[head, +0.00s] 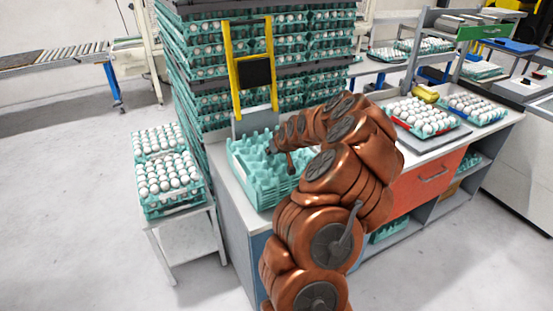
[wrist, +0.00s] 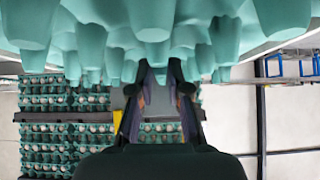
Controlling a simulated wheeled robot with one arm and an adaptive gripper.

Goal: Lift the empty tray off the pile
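A pile of teal empty egg trays (head: 266,187) stands on the left end of the workbench, its bumpy top facing up. My gripper (head: 270,148) is at the top of the pile, toward its back right side, and my arm hides part of it. In the wrist view, the teal cups of a tray (wrist: 150,20) fill the upper part of the picture. The two dark fingers of my gripper (wrist: 159,68) reach toward these cups with a gap between their tips. I see no tray wall clearly clamped between them.
Tall stacks of filled egg trays (head: 205,75) rise behind the bench, by a yellow frame (head: 233,75). More eggs (head: 165,172) stand on a low white table (head: 190,240) at left. Filled trays (head: 425,118) lie on the bench's right part. The floor at left is clear.

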